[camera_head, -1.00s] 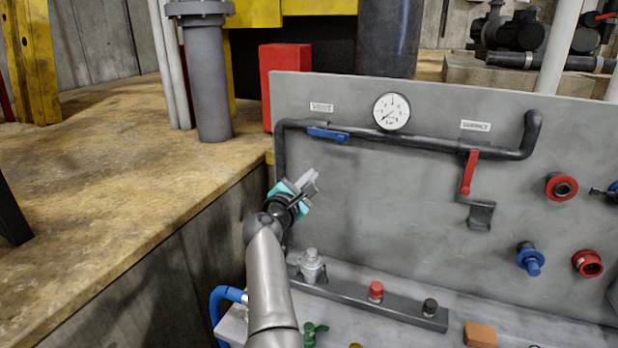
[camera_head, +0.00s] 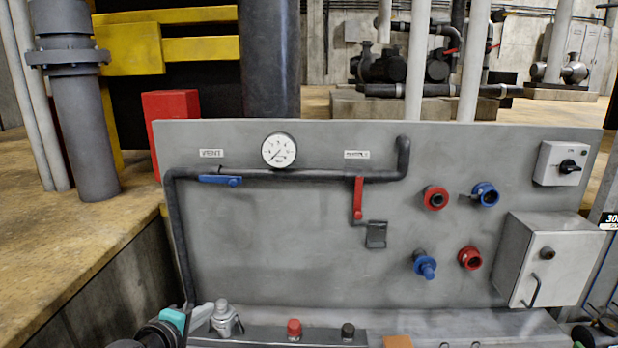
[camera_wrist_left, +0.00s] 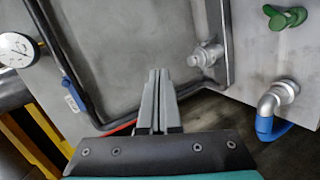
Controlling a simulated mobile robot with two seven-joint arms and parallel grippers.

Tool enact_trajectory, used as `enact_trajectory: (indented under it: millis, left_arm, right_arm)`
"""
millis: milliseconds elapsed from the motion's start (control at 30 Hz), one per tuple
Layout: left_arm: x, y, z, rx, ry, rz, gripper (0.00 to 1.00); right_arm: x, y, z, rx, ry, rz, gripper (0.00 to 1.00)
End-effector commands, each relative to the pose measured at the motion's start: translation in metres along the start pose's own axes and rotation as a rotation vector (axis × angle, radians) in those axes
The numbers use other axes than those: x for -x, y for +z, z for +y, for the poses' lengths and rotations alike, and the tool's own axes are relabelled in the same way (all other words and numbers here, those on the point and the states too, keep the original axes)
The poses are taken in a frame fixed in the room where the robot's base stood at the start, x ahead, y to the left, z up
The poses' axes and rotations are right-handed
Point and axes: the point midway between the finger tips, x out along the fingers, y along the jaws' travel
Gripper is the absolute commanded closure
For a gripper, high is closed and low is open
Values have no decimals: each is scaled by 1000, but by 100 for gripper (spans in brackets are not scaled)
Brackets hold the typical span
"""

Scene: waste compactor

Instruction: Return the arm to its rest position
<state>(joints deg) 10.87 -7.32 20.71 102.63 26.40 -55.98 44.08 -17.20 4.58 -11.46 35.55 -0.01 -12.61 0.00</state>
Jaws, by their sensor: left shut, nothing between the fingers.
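My left gripper (camera_head: 198,317) is low at the bottom left of the head view, in front of the lower left of the grey panel (camera_head: 290,240). Its grey fingers are together and empty, and its teal part shows at the frame's lower edge. In the left wrist view its shut fingers (camera_wrist_left: 157,100) point toward the panel, with nothing between them. A silver fitting (camera_head: 226,318) stands just right of the fingers in the head view. It also shows in the left wrist view (camera_wrist_left: 207,54), apart from the fingers. I do not make out my right gripper.
The panel carries a gauge (camera_head: 279,151), a blue lever (camera_head: 220,180), a red lever (camera_head: 358,198) and several red and blue couplings. A grey box (camera_head: 550,260) juts out at right. Red (camera_head: 294,329) and black (camera_head: 347,332) buttons stand right of the silver fitting.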

Motion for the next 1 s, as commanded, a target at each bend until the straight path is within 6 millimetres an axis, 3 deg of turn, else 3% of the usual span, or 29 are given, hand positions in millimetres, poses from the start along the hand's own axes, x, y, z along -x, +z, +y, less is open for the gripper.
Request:
enact_trajectory:
  millis: [33,200,400,633,867,1000]
  left_arm:
    - [13,12,-24,-128,-73,-21,100]
    - [63,52,-93,-553,-291,-139,100]
    - [131,93,-152,-947,-476,-325,100]
    - [189,120,-186,-1203,-578,-497,100]
    - [240,138,-205,-1383,-634,-650,100]
    - [215,141,-237,-1374,-641,-655,100]
  right_arm:
    - [0,0,0,0,0,0,50]
    - [0,0,0,0,0,-1,50]
    - [0,0,0,0,0,-1,50]
    - [0,0,0,0,0,-1,50]
    - [0,0,0,0,0,-1,50]
    - [-14,2,0,0,0,-1,50]
